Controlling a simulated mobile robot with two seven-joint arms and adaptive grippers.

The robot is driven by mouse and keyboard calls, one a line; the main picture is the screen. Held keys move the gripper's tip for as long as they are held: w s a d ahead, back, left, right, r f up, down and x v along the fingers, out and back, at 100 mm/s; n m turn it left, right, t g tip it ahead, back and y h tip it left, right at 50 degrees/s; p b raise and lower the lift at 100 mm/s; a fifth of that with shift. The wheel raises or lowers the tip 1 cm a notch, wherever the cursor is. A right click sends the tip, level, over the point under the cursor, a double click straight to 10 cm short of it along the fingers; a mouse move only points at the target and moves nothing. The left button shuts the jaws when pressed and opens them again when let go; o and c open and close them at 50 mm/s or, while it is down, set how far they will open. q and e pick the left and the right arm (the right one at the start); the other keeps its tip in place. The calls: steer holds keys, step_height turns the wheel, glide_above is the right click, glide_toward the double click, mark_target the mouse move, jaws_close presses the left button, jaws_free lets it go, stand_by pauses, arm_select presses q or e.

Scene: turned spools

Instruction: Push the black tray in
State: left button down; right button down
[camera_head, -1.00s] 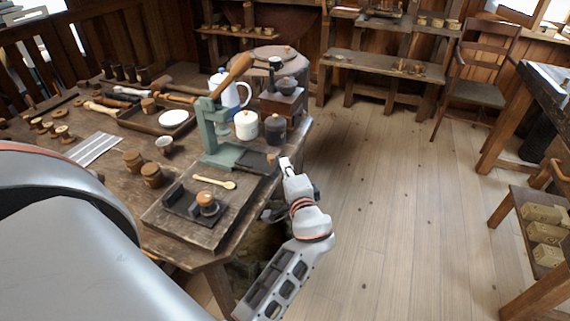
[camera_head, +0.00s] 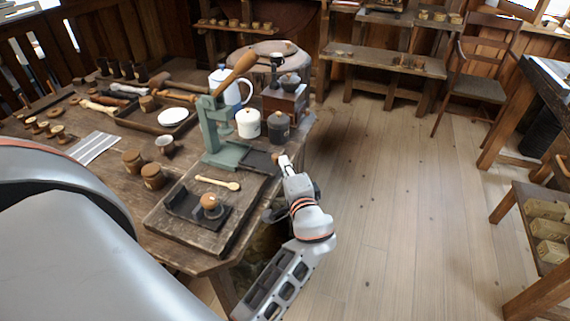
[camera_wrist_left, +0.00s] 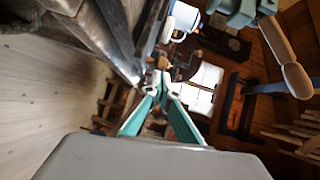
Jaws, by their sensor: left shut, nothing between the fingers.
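The black tray (camera_head: 260,161) is a flat dark piece beside the base of the green lever press (camera_head: 226,153), near the right edge of the workbench. My left gripper (camera_head: 283,159) is shut and empty, with its tips at the tray's right end. I cannot tell whether they touch it. In the left wrist view the turquoise fingers of my left gripper (camera_wrist_left: 160,88) meet at their tips. Part of the green press (camera_wrist_left: 242,14) shows at the top right there; I cannot make out the tray surely. My right gripper is not in view.
A dark coffee grinder (camera_head: 284,100), a dark lidded pot (camera_head: 278,128) and a white jar (camera_head: 248,124) stand behind the tray. A wooden board (camera_head: 225,228) with a spoon (camera_head: 217,183) lies in front.

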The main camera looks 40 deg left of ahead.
mark_target(254, 164)
arm_select(q)
steer(key=a, duration=0.3)
steer(key=s+a+p, duration=0.1)
steer(key=a, duration=0.2)
steer(key=s+a+p, duration=0.1)
steer(key=a, duration=0.2)
steer(key=shift+s+a+r, duration=0.1)
steer(key=shift+a, duration=0.3)
